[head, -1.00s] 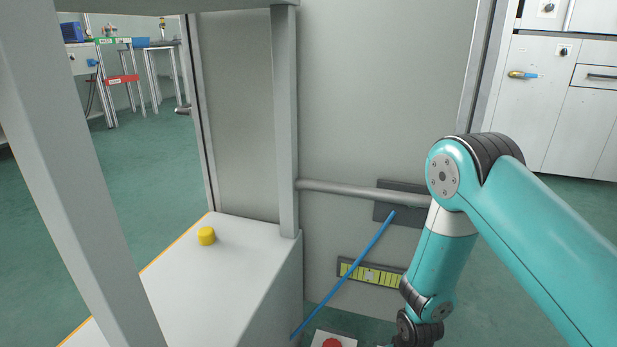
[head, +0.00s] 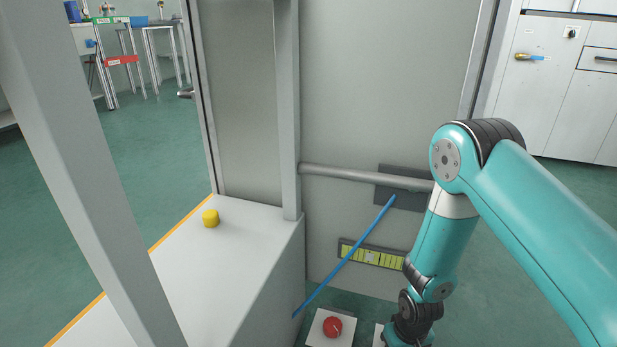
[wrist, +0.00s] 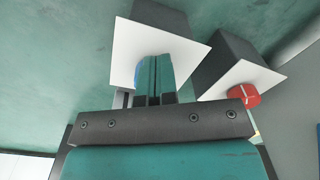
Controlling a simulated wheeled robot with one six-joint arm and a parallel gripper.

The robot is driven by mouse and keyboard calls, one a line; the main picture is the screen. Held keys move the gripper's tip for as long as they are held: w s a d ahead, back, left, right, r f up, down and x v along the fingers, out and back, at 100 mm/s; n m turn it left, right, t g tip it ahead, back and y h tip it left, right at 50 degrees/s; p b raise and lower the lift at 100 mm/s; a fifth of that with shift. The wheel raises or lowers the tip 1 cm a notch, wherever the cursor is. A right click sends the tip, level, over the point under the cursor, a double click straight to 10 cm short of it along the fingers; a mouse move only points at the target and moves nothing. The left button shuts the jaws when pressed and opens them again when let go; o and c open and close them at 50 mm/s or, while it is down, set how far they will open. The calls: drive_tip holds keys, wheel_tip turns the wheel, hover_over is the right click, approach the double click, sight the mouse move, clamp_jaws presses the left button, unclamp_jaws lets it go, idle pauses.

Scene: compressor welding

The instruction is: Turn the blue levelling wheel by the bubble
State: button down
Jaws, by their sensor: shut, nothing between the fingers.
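The blue levelling wheel (wrist: 139,72) shows as a sliver of blue in the wrist view, in front of a white plate (wrist: 185,52) and mostly hidden by my fingers. My gripper (wrist: 154,60) is shut and empty, its fingertips overlapping the wheel; I cannot tell whether they touch it. In the head view my arm hides the wheel and the gripper is out of sight. The bubble level (head: 371,257) is a yellow-green strip with dark marks low on the grey panel. A pale patch shows near its middle, too small to read exactly.
A red wheel (head: 333,326) on its own white plate stands left of my arm; it also shows in the wrist view (wrist: 244,95). A slanted blue rod (head: 345,260) crosses before the panel. A grey rail (head: 350,175), post (head: 287,120) and white cabinet top (head: 185,270) stand nearby.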

drive_tip(key=shift+w+d+f+p, duration=0.1)
drive_tip(key=shift+d+f+p, duration=0.25)
drive_tip(key=shift+d, duration=0.3)
drive_tip(key=shift+w+d+f+p, duration=0.1)
drive_tip(key=shift+d+f+p, duration=0.2)
drive_tip(key=shift+d, duration=0.45)
drive_tip(key=shift+w+d+f, duration=0.1)
drive_tip(key=shift+w+d, duration=0.1)
drive_tip(key=shift+w, duration=0.05)
drive_tip(key=shift+s+p, duration=0.1)
drive_tip(key=shift+p, duration=0.25)
drive_tip(key=shift+s+d+h+p, duration=0.2)
drive_tip(key=shift+s+h+p, duration=0.1)
drive_tip(key=shift+p, duration=0.05)
wheel_tip(320, 180, up, 6)
drive_tip(key=p, duration=0.5)
drive_tip(key=shift+r+p, duration=0.2)
drive_tip(key=shift+p, duration=0.2)
drive_tip(key=shift+a, duration=0.15)
